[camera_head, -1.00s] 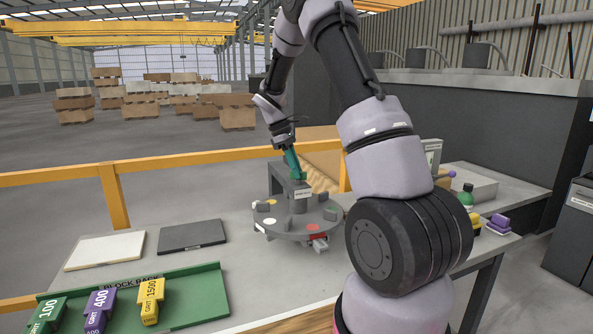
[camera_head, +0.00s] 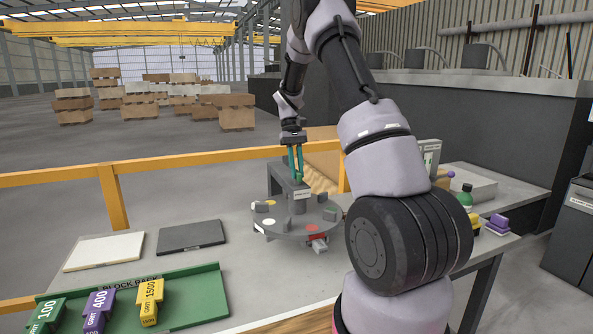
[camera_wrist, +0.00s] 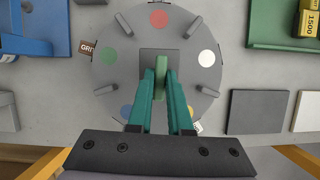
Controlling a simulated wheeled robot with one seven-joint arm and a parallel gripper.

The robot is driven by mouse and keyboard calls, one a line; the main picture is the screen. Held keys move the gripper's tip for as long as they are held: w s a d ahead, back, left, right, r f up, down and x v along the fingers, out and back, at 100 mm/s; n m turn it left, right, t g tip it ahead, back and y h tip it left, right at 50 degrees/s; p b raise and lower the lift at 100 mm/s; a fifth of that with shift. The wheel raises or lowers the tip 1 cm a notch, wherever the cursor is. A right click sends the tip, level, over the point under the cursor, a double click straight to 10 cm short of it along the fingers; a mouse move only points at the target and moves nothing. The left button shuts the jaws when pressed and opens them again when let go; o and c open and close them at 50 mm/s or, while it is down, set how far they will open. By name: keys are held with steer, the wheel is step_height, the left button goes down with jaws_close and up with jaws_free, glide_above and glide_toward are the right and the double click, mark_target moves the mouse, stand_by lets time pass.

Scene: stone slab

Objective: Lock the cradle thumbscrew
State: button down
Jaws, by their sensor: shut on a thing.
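The cradle is a round grey disc (camera_head: 285,231) with coloured dots and small upright blocks around its rim. In the wrist view the disc (camera_wrist: 125,85) lies below a grey square plate (camera_wrist: 146,56). A green upright tab (camera_wrist: 160,78), which looks like the thumbscrew, stands over that plate. My gripper (camera_head: 299,176) points down from above, and its two teal fingers (camera_wrist: 160,90) are shut on the tab from both sides. The shaft under the tab is hidden.
A green block rack (camera_head: 195,300) with grit blocks stands at the front left. A white slab (camera_head: 104,251) and a dark slab (camera_head: 191,236) lie left of the disc. A yellow rail (camera_head: 200,158) runs behind the bench. Bottles (camera_head: 466,195) stand at the right.

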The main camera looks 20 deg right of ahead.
steer(key=m, duration=0.2)
steer(key=m+y, duration=0.1)
steer(key=shift+d+r+m+t, duration=0.1)
steer(key=shift+d+m+t, duration=0.05)
steer(key=shift+m+t, duration=0.2)
steer(key=m+y, duration=0.1)
steer(key=m, duration=0.1)
steer(key=m+t, duration=0.1)
steer(key=m, duration=0.1)
steer(key=shift+s+d+m+y, duration=0.1)
steer(key=shift+m+y, duration=0.25)
steer(key=shift+y, duration=0.05)
steer(key=m+t, duration=0.1)
steer(key=m, duration=0.3)
steer(key=shift+s+y, duration=0.1)
steer(key=shift+y, duration=0.3)
steer(key=shift+m+t+y, duration=0.3)
steer(key=shift+m+t, duration=0.65)
steer(key=shift+m, duration=1.45)
steer(key=shift+s, duration=0.1)
steer(key=c, duration=0.8)
jaws_free()
steer(key=shift+c, duration=0.2)
steer(key=v, duration=1)
steer(key=shift+d+r, duration=0.2)
steer(key=shift+r, duration=0.15)
